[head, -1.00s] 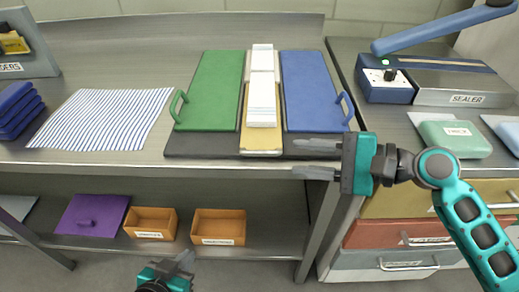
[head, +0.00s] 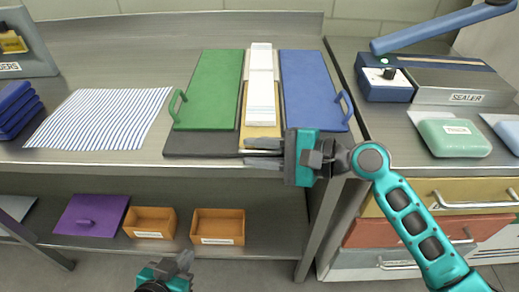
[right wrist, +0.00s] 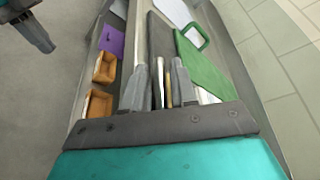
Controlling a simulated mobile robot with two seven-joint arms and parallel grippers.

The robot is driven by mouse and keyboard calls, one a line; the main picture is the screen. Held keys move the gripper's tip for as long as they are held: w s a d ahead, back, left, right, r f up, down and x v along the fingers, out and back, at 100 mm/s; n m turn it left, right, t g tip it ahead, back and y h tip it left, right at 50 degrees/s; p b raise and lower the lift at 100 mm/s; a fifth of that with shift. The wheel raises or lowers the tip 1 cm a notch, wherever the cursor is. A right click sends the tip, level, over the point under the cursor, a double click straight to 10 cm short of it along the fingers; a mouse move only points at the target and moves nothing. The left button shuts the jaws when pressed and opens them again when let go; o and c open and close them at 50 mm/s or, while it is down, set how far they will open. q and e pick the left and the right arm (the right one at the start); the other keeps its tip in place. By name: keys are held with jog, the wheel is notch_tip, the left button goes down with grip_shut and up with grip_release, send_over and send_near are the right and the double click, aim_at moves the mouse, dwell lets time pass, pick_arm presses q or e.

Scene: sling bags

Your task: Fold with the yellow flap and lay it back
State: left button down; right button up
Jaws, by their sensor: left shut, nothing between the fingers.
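The folding board (head: 200,146) has a dark base, a green flap (head: 212,90) at left, a blue flap (head: 312,90) at right and a yellow flap (head: 262,131) between them. A narrow folded white striped piece (head: 261,92) lies along the yellow flap. My right gripper (head: 247,152) is open at the yellow flap's front edge, one finger above the other. In the right wrist view the yellow edge (right wrist: 169,88) shows between the fingers; I cannot tell if they touch it. My left gripper (head: 188,261) is shut and empty, low in front of the table.
A flat striped sheet (head: 100,117) lies left of the board, beside blue folded items (head: 16,110). A sealer (head: 440,82) and a green pouch (head: 453,137) are at right. The shelf below holds orange trays (head: 218,226) and a purple folder (head: 90,214).

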grip_shut()
dwell(0.4)
